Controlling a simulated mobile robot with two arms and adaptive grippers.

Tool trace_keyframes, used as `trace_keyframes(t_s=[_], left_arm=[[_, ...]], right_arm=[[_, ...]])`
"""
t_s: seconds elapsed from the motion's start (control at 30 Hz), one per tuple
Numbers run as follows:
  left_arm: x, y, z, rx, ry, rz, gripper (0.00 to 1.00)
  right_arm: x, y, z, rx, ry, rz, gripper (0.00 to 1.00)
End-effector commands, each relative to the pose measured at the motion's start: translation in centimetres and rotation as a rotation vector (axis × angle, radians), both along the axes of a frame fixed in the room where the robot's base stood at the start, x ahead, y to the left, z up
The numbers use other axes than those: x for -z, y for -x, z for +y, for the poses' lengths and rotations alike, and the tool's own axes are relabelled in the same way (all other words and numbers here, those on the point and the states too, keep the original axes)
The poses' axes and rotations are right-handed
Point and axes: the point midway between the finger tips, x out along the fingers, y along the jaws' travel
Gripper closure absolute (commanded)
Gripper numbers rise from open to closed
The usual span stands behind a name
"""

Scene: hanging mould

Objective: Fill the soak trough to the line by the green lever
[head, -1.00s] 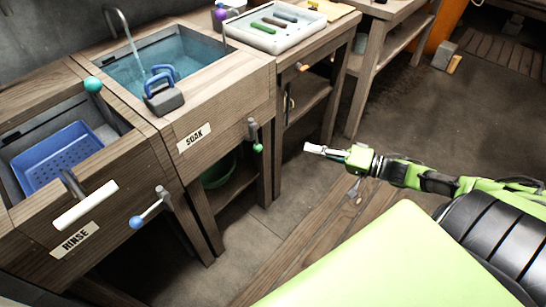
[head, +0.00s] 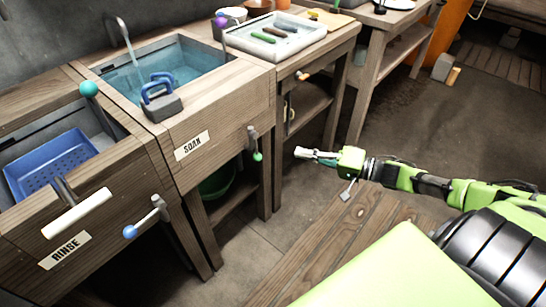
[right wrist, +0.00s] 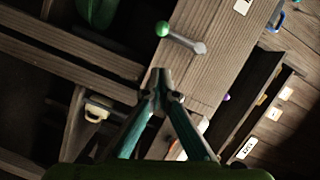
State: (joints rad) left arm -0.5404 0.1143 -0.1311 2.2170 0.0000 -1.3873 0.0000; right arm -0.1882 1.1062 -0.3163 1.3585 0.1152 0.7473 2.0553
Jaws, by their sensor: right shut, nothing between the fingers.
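The soak trough (head: 232,83) is a wooden basin with a SOAK label, holding blue water. A thin stream falls into it from the curved tap (head: 125,33). I cannot make out a fill line. The green lever (head: 254,143), a grey handle with a green ball end, hangs down on the trough's front right; it also shows in the right wrist view (right wrist: 186,42). My right gripper (head: 302,153) is shut and empty, to the right of the lever and apart from it. In the right wrist view its fingertips (right wrist: 161,80) meet below the lever. My left gripper is out of view.
A blue-handled grey block (head: 163,102) sits on the trough's front rim. Left is the rinse basin (head: 110,155) with a blue basket (head: 50,167), white bar handle (head: 77,213) and blue-ended lever (head: 143,222). A tray of tools (head: 275,36) stands right. Open floor lies before the trough.

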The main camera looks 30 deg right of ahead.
Motion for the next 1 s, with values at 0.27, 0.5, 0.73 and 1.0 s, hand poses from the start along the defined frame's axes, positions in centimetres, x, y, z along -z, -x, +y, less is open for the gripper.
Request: trace_keyframes(t_s=[0.27, 0.5, 0.73, 1.0], left_arm=[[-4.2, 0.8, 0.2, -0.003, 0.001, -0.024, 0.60], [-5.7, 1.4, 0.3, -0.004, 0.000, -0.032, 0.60], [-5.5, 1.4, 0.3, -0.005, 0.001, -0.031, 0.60], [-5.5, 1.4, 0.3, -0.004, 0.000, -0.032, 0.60]], right_arm=[[0.5, -3.9, 2.5, 0.000, -0.001, -0.007, 1.00], [1.3, -5.6, 5.3, -0.001, -0.003, -0.001, 1.00], [1.8, -5.9, 6.9, 0.000, 0.000, -0.001, 1.00], [1.8, -5.9, 7.0, 0.000, 0.001, -0.001, 1.00]])
